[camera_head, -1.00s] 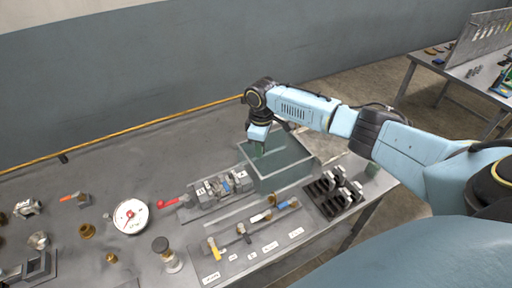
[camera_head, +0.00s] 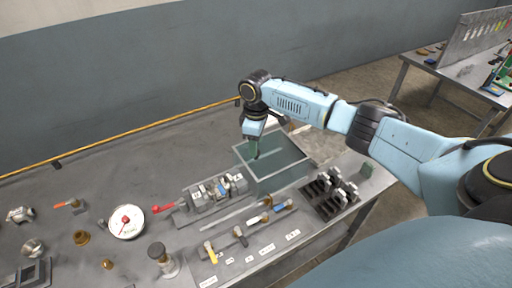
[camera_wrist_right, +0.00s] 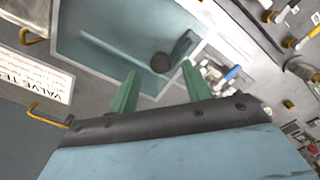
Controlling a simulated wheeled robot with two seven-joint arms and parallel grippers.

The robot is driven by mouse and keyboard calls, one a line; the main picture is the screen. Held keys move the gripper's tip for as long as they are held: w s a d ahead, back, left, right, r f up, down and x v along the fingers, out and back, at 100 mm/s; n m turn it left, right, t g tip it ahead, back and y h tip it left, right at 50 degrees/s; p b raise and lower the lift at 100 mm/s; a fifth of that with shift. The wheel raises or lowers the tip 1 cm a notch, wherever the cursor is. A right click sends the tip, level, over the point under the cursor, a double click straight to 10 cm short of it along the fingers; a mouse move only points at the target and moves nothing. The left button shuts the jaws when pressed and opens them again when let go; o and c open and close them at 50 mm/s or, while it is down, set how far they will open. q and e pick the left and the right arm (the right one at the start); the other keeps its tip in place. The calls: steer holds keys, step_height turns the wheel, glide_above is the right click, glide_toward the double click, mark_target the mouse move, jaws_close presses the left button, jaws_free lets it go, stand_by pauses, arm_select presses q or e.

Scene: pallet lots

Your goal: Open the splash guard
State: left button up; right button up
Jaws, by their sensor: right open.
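The splash guard (camera_head: 285,175) is a clear teal box with a pale frame, on the bench right of the valve row. In the right wrist view the guard (camera_wrist_right: 90,45) fills the upper middle, with a dark round knob (camera_wrist_right: 160,63) and a teal bar beside it. My right gripper (camera_head: 254,152) points down at the guard's left-back part in the head view. In the wrist view my right gripper (camera_wrist_right: 160,85) has its two green fingers spread, with the knob beyond the gap between them. I cannot tell whether the fingers touch the guard. My left gripper is not in view.
A grey valve block (camera_head: 215,190) with a red handle stands left of the guard. In front are a labelled panel (camera_head: 240,258) of small valves and a black rack (camera_head: 328,198). A white gauge (camera_head: 126,221) lies further left. The bench behind is mostly clear.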

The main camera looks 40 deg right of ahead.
step_height(320, 180, up, 11)
steer(key=shift+f, duration=0.15)
stand_by(0.6)
